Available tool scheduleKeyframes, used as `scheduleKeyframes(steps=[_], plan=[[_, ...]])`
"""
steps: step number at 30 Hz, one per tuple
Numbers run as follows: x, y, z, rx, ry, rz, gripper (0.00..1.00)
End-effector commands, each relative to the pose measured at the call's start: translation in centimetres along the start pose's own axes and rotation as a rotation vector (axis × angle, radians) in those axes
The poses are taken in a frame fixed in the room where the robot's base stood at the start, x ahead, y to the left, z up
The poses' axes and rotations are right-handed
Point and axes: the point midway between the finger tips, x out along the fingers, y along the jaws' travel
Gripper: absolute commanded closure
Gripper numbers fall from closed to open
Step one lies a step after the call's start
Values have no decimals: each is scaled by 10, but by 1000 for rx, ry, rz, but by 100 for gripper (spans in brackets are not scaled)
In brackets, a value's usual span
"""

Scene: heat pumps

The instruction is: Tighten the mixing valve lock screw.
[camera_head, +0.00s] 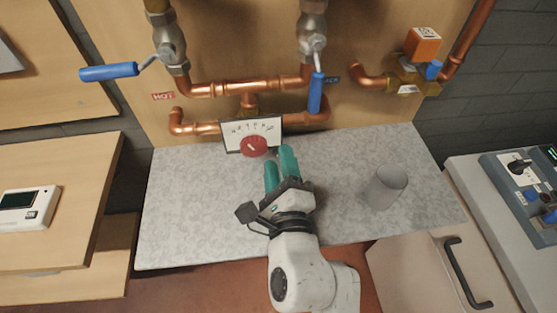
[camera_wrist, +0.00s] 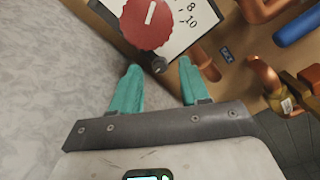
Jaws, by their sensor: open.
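The mixing valve has a red round dial (camera_head: 253,146) on a white scale plate (camera_head: 234,130), in front of copper pipes. In the wrist view the red dial (camera_wrist: 149,22) shows a white pointer line. A small dark knob, seemingly the lock screw (camera_wrist: 159,66), sits at the plate's lower edge just below the dial. It is not clear in the head view. My gripper (camera_head: 279,158) is open, its teal fingers pointing at the valve. In the wrist view my gripper (camera_wrist: 159,70) has one fingertip on each side of the knob, with visible gaps. Whether they reach its depth I cannot tell.
A grey cup (camera_head: 386,187) stands on the grey counter (camera_head: 200,210), right of my gripper. Blue-handled valves (camera_head: 108,72) hang above on the pipes (camera_head: 225,88). An orange actuator (camera_head: 423,45) is at upper right. The counter left of my arm is clear.

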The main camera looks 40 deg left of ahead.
Motion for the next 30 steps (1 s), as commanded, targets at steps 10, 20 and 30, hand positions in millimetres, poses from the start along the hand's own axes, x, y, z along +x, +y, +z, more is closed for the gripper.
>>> scheduleKeyframes(steps=[10,20,30], plan=[[9,0,0,0,0,1,55],[9,0,0,0,0,1,79],[9,0,0,0,0,1,100]])
